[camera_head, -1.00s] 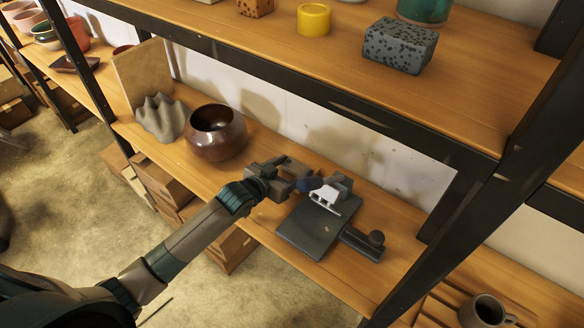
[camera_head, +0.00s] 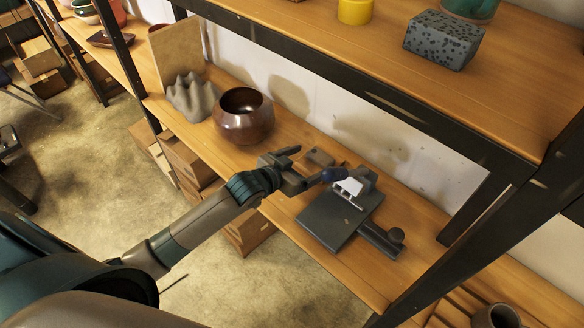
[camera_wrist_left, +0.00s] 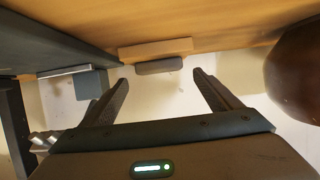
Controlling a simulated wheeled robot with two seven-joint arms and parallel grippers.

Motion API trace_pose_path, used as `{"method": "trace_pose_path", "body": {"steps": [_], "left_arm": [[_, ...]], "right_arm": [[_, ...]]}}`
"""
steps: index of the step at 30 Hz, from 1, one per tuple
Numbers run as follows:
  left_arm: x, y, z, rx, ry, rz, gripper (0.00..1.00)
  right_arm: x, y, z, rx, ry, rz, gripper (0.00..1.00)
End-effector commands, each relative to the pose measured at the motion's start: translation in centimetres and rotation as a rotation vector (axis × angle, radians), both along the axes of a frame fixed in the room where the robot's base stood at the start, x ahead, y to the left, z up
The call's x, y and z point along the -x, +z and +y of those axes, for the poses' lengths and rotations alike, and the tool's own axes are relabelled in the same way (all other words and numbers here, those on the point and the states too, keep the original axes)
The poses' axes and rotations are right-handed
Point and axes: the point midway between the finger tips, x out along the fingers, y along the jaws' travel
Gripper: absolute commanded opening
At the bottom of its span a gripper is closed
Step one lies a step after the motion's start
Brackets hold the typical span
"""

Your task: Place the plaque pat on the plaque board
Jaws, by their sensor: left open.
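My left gripper (camera_head: 308,165) is open and empty over the lower wooden shelf; its two fingers also show in the wrist view (camera_wrist_left: 163,86). Just beyond the fingertips, and apart from them, lies a small brown block (camera_head: 320,156). In the wrist view this block (camera_wrist_left: 155,49) has a grey rounded piece (camera_wrist_left: 159,66) against it, seen between the fingers. A dark flat board (camera_head: 332,219) lies to the right of the gripper. I cannot tell for certain which piece is the plaque pat or which is the plaque board. My right gripper is out of view.
By the dark board are a white slotted piece (camera_head: 348,187), a dark blue handle (camera_head: 333,174) and a knobbed grey bar (camera_head: 380,238). A brown bowl (camera_head: 243,125) and a grey ridged lump (camera_head: 193,98) stand left. The upper shelf (camera_head: 375,62) overhangs behind; a black post (camera_head: 465,235) stands right.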

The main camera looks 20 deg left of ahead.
Motion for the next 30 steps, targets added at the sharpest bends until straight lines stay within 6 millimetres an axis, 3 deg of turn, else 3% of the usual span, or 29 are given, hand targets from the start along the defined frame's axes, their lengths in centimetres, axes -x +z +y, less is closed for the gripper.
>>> {"method": "trace_pose_path", "body": {"steps": [6,13,30], "left_arm": [[3.6,1.5,1.3,-0.002,-0.001,0.000,0.84],[6.1,2.6,2.2,0.000,0.000,0.000,0.84],[6.8,3.0,2.5,-0.001,0.000,0.000,0.84]], "right_arm": [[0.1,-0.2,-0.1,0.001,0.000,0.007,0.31],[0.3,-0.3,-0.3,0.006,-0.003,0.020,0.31],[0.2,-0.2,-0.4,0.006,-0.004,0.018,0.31]]}}
